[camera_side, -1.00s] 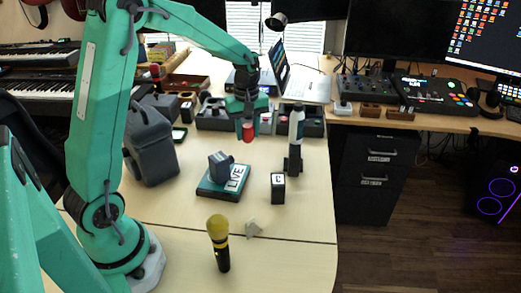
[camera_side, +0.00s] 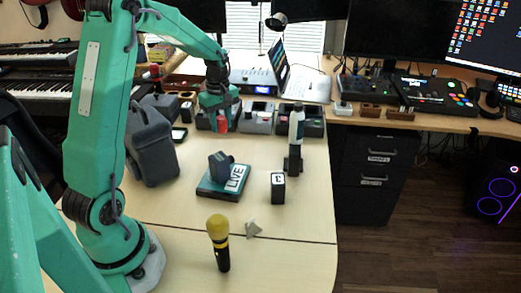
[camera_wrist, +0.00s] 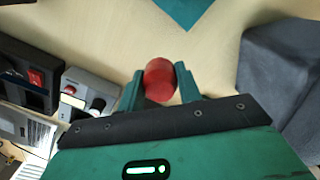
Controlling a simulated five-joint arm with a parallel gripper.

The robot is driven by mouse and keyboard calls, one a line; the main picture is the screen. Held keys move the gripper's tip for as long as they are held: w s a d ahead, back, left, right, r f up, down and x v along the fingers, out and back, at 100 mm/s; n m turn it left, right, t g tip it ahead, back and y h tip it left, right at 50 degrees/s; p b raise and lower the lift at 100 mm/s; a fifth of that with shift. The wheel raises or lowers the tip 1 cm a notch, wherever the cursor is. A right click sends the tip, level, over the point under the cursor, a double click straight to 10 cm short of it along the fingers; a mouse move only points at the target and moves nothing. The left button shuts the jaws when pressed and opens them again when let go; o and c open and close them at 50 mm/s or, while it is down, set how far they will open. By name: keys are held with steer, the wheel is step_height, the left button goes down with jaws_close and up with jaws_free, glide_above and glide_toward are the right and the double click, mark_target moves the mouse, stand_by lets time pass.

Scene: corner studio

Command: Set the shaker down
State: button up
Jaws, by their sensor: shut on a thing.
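The shaker (camera_wrist: 159,79) is a small red rounded thing; its end shows between the fingers in the wrist view. My gripper (camera_wrist: 160,88) is shut on it, with one finger on each side. In the side view the red shaker (camera_side: 222,124) hangs under my gripper (camera_side: 221,117), towards the back of the table, in front of the row of dark trays. I cannot tell whether its lower end touches the table.
A grey bulky case (camera_side: 151,147) stands left of my gripper. A teal LIVE box (camera_side: 219,190) bears a dark block. A bottle in a stand (camera_side: 296,135), a small black block (camera_side: 278,188), a yellow-topped microphone (camera_side: 219,242) and a grey star (camera_side: 253,228) stand nearby. The table between is clear.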

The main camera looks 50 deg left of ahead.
glide_above(208, 145)
step_height(208, 145, down, 5)
steer(key=shift+w+a+f, duration=0.1)
steer(key=shift+a+f, duration=0.05)
steer(key=shift+f, duration=0.05)
steer(key=shift+f, duration=0.15)
steer(key=shift+f, duration=1.85)
steer(key=shift+f, duration=0.15)
steer(key=o, duration=1)
